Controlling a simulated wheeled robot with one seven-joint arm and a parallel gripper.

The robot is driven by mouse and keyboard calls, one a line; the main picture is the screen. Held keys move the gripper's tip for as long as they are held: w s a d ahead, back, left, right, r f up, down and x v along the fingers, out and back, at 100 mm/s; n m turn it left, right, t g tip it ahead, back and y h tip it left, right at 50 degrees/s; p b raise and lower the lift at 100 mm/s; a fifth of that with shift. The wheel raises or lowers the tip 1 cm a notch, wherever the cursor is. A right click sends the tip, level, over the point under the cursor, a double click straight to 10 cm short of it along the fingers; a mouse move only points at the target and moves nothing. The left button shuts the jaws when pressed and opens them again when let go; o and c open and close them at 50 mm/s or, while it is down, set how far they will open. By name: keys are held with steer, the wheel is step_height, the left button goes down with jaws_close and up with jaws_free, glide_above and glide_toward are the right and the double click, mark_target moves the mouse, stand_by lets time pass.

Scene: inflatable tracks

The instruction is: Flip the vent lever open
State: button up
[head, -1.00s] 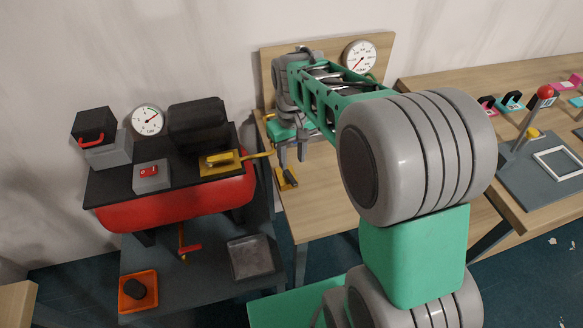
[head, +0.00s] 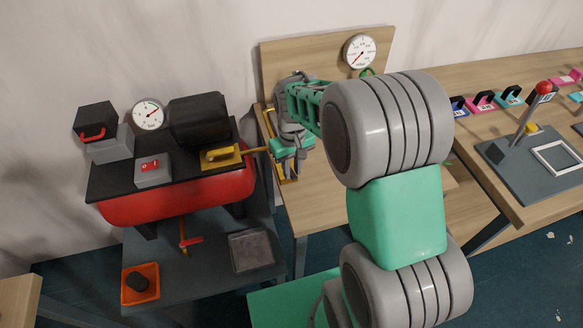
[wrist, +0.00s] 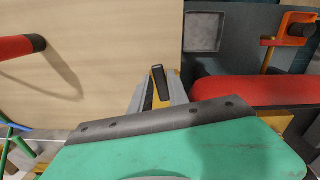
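A small black lever with a yellow end (wrist: 157,85) shows in the wrist view, between the two grey fingers of my gripper (wrist: 157,92). I take it to be the vent lever. In the head view my gripper (head: 290,168) points down over its yellow base (head: 280,174) at the left edge of the wooden table, and mostly hides it. The fingers look apart, one on each side of the lever. Whether either touches it cannot be told. A pressure gauge (head: 360,51) is on the board behind.
Left of the table stands a red tank (head: 170,200) with a black top, a gauge (head: 148,114), a red switch (head: 151,166) and a yellow valve (head: 222,155) whose handle reaches close to my gripper. A grey tray (head: 251,250) lies below.

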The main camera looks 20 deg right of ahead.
jaws_close()
steer(key=shift+a+m, duration=0.2)
steer(key=shift+m, duration=0.45)
steer(key=shift+a+m, duration=0.2)
steer(key=shift+m, duration=0.45)
steer(key=shift+o, duration=2.1)
jaws_free()
step_height(320, 180, up, 8)
steer(key=b, duration=0.1)
